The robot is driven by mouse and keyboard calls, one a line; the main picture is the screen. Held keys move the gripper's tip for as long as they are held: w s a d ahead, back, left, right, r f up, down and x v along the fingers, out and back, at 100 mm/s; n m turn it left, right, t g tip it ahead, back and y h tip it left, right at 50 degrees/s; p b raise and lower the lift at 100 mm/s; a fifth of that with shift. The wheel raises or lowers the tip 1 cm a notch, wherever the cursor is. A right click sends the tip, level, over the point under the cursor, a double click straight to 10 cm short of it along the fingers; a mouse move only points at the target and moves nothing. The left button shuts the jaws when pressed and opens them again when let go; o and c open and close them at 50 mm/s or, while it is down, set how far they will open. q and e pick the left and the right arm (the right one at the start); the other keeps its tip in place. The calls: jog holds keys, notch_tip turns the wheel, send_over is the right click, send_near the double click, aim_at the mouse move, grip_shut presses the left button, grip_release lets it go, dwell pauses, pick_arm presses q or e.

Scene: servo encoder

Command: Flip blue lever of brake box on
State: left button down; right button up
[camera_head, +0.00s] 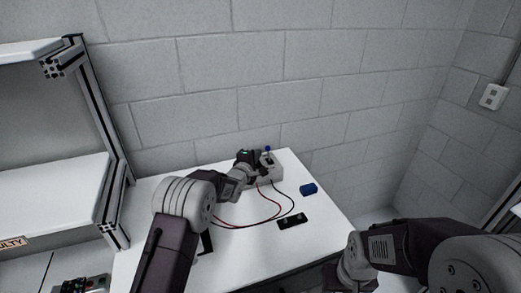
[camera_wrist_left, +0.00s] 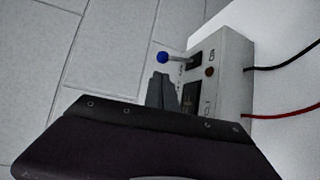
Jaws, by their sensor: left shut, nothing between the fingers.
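The brake box (camera_head: 276,173) is a light grey box at the back of the white table. Its lever has a blue ball knob (camera_head: 267,149) on top. In the left wrist view the blue knob (camera_wrist_left: 162,57) is at the end of a thin metal rod that sticks out from a dark slot on the box (camera_wrist_left: 232,62). My left gripper (camera_wrist_left: 160,88) is shut and empty, close beside the box face and near the knob, with a small gap seen between them. In the head view my left gripper (camera_head: 262,164) is small and partly merges with the box. My right gripper is not visible; only its arm shows at lower right.
Red and black cables run from the box across the white table (camera_head: 180,205). A blue block (camera_head: 308,188) and a black device (camera_head: 292,221) lie at the right. A shelf (camera_head: 60,190) stands at left. A brick wall is behind the table.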

pick_arm(q)
jog(key=shift+x, duration=2.3)
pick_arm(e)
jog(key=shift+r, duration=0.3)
